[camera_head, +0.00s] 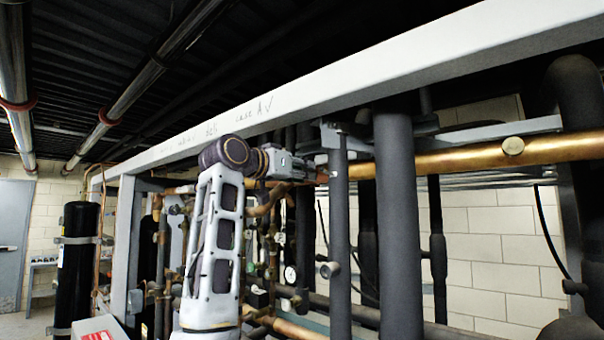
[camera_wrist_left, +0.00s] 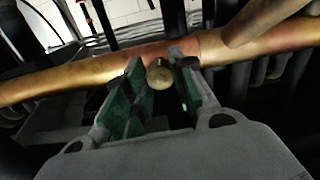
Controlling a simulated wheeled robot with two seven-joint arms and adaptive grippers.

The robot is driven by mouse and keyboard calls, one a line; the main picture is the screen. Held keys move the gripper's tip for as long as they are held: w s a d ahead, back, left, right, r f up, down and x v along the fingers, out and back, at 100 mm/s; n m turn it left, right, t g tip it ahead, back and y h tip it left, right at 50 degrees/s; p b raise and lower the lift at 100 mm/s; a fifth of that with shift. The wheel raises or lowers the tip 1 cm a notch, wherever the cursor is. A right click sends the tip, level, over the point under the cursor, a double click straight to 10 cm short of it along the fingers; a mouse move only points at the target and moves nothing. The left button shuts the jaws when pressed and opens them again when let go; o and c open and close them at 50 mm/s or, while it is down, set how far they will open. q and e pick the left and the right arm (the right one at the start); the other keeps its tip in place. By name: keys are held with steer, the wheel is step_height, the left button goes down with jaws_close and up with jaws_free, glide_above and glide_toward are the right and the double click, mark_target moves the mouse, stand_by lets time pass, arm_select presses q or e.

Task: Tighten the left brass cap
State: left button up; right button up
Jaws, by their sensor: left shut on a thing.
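The left brass cap (camera_wrist_left: 159,75) is a small round cap on the front of a copper-coloured pipe (camera_wrist_left: 60,82) in the left wrist view. My left gripper (camera_wrist_left: 157,66) has its green-padded fingers on either side of the cap and is shut on it. In the head view my left gripper (camera_head: 318,172) reaches to the pipe beneath the white beam, and the cap there is hidden by the fingers and a dark vertical pipe. A second round brass cap (camera_head: 513,146) sits further right on the same pipe (camera_head: 460,158). My right gripper is not in view.
A long white beam (camera_head: 400,70) runs just above the gripper. Dark insulated vertical pipes (camera_head: 398,220) stand close to its right. Thinner pipes and gauges (camera_head: 290,274) crowd below. A black cylinder (camera_head: 77,265) stands at the left.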

arm_select(q)
steer(key=shift+m, duration=0.5)
steer(key=shift+f+m, duration=0.1)
steer(key=shift+m, duration=2.9)
steer(key=shift+w, duration=0.1)
steer(key=o, duration=1)
steer(key=shift+o, duration=0.2)
steer(key=shift+s+a, duration=0.1)
steer(key=shift+s, duration=0.1)
steer(key=v, duration=1.1)
steer(key=shift+s+a, duration=0.2)
steer(key=shift+s, duration=0.05)
